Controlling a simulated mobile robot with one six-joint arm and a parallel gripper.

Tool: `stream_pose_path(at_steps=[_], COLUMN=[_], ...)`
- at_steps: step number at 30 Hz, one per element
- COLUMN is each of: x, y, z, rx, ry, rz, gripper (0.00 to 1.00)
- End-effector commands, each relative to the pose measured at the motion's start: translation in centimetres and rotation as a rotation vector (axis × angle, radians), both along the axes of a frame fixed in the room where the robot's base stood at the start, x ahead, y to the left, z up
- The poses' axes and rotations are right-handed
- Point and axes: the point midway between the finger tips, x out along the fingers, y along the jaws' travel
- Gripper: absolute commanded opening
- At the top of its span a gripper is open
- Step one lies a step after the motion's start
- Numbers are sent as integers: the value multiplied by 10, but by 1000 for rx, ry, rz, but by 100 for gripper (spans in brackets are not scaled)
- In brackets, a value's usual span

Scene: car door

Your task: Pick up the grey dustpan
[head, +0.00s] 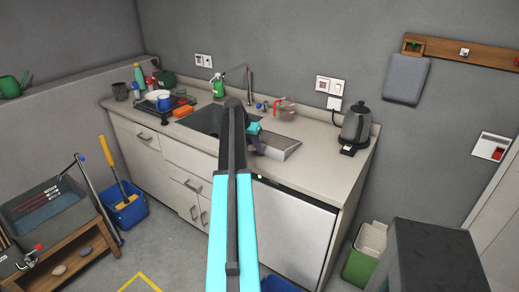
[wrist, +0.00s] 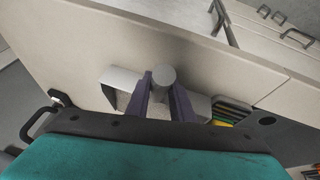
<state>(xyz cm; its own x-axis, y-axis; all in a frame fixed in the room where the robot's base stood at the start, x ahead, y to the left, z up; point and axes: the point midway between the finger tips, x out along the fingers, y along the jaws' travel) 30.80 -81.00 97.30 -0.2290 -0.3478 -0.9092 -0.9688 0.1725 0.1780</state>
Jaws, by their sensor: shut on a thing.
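The grey dustpan (head: 279,148) shows in the head view at the counter's front right, beside the sink, with its flat pan pointing right. My gripper (head: 257,141) is shut on its handle. In the wrist view, the purple fingers of my gripper (wrist: 165,95) close around the round grey handle end, and the light grey pan of the dustpan (wrist: 121,79) shows behind them. The fingers hide part of the pan. I cannot tell whether the dustpan touches the counter.
The counter (head: 318,158) holds a sink (head: 203,120), a clear measuring jug (head: 285,108) and a dark kettle (head: 357,124). A green bin (head: 362,262) stands at right. A blue bucket (head: 126,209) and a wooden bench (head: 75,258) stand at left.

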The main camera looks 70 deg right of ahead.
Motion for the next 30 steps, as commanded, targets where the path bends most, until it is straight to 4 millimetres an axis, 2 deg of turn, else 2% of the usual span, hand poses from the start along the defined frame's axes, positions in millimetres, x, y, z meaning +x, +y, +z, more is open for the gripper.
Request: stream_pose_path(at_steps=[8, 18, 30], x=[1, 1, -36], y=[-1, 0, 35], z=[10, 36, 38], rx=[-3, -3, -3], ry=[-2, -1, -1], rz=[3, 1, 0], gripper=[0, 0, 0])
